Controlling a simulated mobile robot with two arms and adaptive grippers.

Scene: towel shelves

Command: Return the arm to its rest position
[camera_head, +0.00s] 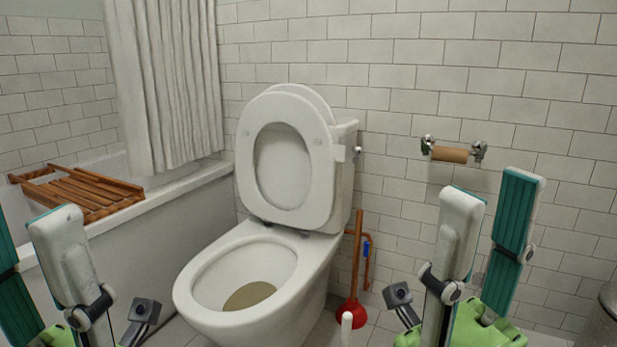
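My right arm, with white and teal links, stands folded upright at the lower right. The green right gripper (480,328) is at the bottom edge, partly cut off by the frame and behind the arm link. Its fingertips do not show clearly. My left arm stands in a similar folded pose at the lower left. Only a small green part of the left gripper (58,336) shows at the bottom edge, and its fingers are hidden. I see nothing held in either gripper.
A white toilet (240,270) with its seat raised stands between my arms. A plunger (352,305) stands beside it. A bathtub (170,225) with a wooden rack (85,192) and curtain (170,80) is at left. An empty roll (450,154) hangs at right. A bin (606,320) is at lower right.

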